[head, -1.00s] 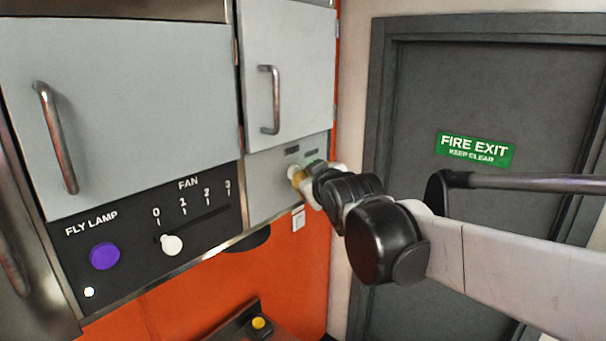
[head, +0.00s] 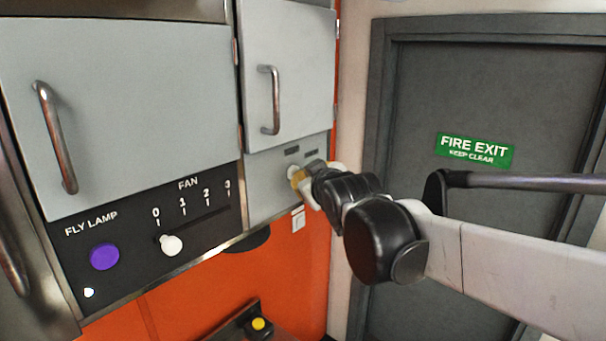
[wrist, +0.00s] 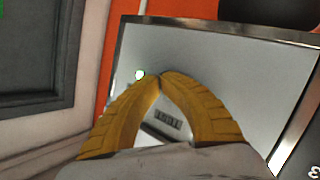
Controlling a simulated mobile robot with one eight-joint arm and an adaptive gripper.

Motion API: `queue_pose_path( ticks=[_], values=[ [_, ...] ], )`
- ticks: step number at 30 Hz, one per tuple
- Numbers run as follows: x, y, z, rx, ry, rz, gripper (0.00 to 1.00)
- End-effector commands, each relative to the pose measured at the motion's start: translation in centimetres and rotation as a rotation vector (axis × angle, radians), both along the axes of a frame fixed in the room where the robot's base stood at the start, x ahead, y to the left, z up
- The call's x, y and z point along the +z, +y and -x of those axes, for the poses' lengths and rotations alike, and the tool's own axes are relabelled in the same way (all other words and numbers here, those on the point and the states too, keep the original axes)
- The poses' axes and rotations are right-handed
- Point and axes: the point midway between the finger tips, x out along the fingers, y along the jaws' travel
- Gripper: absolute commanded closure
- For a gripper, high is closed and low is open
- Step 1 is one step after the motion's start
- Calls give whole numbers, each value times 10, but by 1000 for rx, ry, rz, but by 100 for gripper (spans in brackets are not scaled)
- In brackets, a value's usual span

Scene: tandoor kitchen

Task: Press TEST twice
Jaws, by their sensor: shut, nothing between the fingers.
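The light grey panel (head: 262,187) under the small cabinet door carries two dark labels, a left one (head: 292,150) and a right one (head: 311,153), too small to read. A pale round button (head: 291,171) shows beneath the left label. My gripper (head: 297,179) is shut and empty, with its yellow tips at or very near this button; contact cannot be told. In the wrist view the closed tips (wrist: 160,78) hide what lies under them. A dark label (wrist: 168,117) shows between the fingers, its lettering unclear. A small whitish-green light (wrist: 139,75) sits beside the tips.
Left of the panel are a purple FLY LAMP button (head: 105,256) and a FAN slider with a white knob (head: 172,245) at its low end. A cabinet handle (head: 269,100) protrudes above my gripper. The FIRE EXIT door (head: 400,110) stands to the right.

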Motion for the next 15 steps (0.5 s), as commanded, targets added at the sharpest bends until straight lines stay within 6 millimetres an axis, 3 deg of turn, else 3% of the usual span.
queue_pose_path(
  ticks=[15],
  values=[
    [0, -10, 8, -1, -1, 1, 100]
  ],
)
